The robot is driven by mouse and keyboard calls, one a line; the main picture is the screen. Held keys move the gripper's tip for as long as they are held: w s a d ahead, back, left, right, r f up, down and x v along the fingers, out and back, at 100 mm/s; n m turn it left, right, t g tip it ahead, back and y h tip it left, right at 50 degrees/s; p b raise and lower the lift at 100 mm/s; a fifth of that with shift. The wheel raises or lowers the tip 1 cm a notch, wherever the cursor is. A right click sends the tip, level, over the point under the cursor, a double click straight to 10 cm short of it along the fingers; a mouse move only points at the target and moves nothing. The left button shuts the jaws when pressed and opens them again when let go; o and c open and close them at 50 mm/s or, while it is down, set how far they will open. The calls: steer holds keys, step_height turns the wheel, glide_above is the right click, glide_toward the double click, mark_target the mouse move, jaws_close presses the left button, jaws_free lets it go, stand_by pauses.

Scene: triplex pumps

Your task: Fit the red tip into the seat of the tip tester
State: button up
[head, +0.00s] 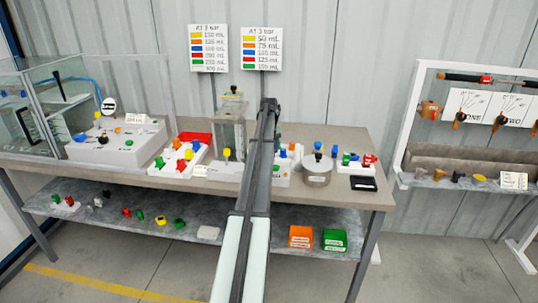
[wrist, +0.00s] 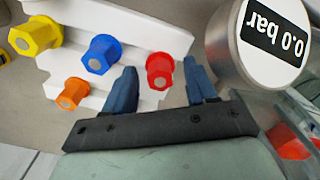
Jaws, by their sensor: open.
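The red tip (wrist: 160,70) is a hexagonal piece with a grey round end face, standing at the white stepped rack in the wrist view. My gripper (wrist: 162,88) is open, with one blue finger on each side of the red tip in the picture. I see no contact, and I cannot tell how far the fingertips are above it. In the head view my arm covers the gripper and the red tip. A round grey gauge (wrist: 268,50) reading "0.0 bar" stands close to the right finger. I cannot make out the tester's seat.
A glass-walled column (head: 230,130) rises beside my arm. A grey cylinder (head: 317,176) and a black device (head: 363,184) occupy the bench's right end.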

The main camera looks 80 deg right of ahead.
steer(key=shift+f, duration=0.3)
steer(key=c, duration=0.9)
steer(key=shift+r, duration=0.1)
steer(key=w+r+n, duration=0.1)
steer(key=w+r, duration=0.2)
steer(key=r, duration=0.5)
steer(key=w+a+r+n, duration=0.1)
steer(key=w+r, duration=0.2)
steer(key=r, duration=0.5)
steer(key=w+r+n, duration=0.2)
steer(key=w+r, duration=0.1)
steer(key=r, duration=0.5)
steer(key=shift+w+a, duration=0.3)
steer(key=shift+w, duration=0.05)
steer(key=w+a+r, duration=0.1)
steer(key=w+r, duration=0.1)
steer(key=w+a+r+n, duration=0.1)
steer(key=w+r, duration=0.1)
steer(key=w+r+n, duration=0.1)
steer(key=w+r, duration=0.1)
steer(key=w, duration=0.1)
steer(key=shift+a, duration=0.4)
steer(key=shift+c, duration=0.2)
steer(key=shift+s, duration=0.1)
